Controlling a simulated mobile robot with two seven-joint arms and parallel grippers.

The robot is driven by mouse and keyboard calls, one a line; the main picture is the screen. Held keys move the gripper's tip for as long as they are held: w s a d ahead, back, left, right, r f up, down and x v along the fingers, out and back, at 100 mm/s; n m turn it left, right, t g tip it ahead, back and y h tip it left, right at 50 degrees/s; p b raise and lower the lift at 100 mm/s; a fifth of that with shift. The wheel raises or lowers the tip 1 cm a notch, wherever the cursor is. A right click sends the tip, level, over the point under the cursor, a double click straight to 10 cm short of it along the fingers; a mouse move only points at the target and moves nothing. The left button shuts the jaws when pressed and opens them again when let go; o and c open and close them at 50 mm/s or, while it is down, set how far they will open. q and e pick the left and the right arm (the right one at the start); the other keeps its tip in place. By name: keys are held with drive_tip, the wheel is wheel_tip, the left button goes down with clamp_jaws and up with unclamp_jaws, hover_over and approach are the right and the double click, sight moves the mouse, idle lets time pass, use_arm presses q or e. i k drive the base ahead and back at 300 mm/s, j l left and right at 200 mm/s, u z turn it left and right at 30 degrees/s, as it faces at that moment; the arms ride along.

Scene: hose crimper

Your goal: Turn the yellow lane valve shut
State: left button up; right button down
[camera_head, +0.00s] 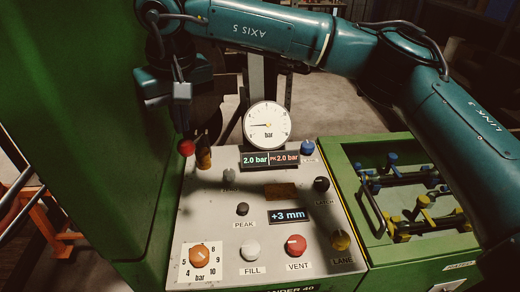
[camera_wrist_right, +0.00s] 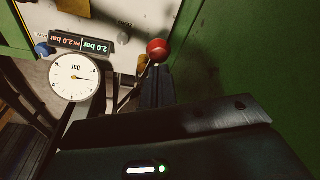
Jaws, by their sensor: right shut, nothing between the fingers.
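The yellow lane valve (camera_head: 340,240) is a round, dull yellow knob at the front right corner of the grey panel, above the label LANE. It lies in shadow, and its exact turn is too small to tell. My right gripper (camera_head: 182,122) is shut and empty at the back left of the panel, far from the lane valve. Its fingertips are close to a red ball knob (camera_head: 186,147); I cannot tell if they touch. The wrist view shows my right gripper's dark fingers (camera_wrist_right: 156,82) beside the red ball (camera_wrist_right: 157,49). My left gripper is not in view.
A round gauge (camera_head: 267,126) stands behind the panel, above displays reading 2.0 bar. The red VENT button (camera_head: 295,245), white FILL button (camera_head: 250,249) and orange dial (camera_head: 199,256) line the front. A green tray (camera_head: 352,160) with blue and yellow fittings sits right. A green wall rises left.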

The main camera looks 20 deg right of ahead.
sight(340, 239)
drive_tip(key=k, duration=1)
